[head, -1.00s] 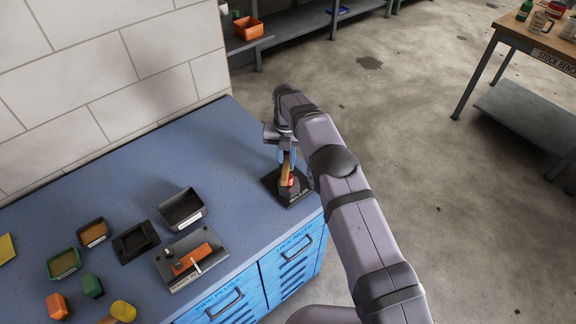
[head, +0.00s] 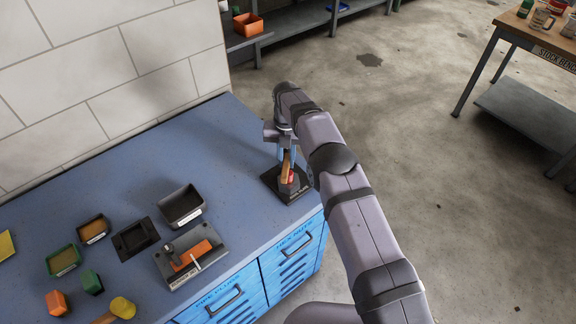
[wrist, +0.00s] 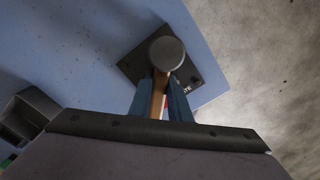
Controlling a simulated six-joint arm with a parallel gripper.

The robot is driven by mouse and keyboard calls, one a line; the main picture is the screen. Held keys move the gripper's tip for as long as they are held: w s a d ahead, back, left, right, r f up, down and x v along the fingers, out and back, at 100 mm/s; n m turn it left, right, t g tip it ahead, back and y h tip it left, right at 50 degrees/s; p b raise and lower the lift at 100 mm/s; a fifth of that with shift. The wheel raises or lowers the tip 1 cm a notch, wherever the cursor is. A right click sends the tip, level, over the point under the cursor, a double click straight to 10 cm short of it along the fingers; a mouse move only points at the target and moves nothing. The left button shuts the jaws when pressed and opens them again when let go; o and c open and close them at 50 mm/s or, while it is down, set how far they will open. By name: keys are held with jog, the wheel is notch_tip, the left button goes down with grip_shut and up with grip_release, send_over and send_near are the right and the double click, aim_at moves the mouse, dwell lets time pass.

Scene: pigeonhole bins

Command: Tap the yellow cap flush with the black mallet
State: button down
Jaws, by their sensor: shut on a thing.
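My gripper (head: 287,158) points down over the near right corner of the blue bench and is shut on the wooden handle of a mallet. The mallet's round dark head (wrist: 166,53) lies beyond my fingertips in the wrist view, over a black plate (head: 272,181). I cannot tell whether the head touches the plate. A small red patch shows by the handle. A yellow cylinder (head: 123,307), seemingly with a wooden handle, lies at the bottom left. I cannot make out the yellow cap for certain.
A grey fixture (head: 214,262) with an orange part stands at the bench front. The bench between these and my gripper is clear. A wall runs behind.

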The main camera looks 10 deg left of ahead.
jog(key=shift+r+p, duration=1.65)
jog(key=shift+r, duration=0.7)
jog(key=shift+f, duration=0.15)
notch_tip(320, 180, down, 5)
jog(key=b, duration=0.3)
jog(key=shift+r+p, duration=1.4)
jog(key=shift+r, duration=1.2)
jog(key=shift+f, duration=0.1)
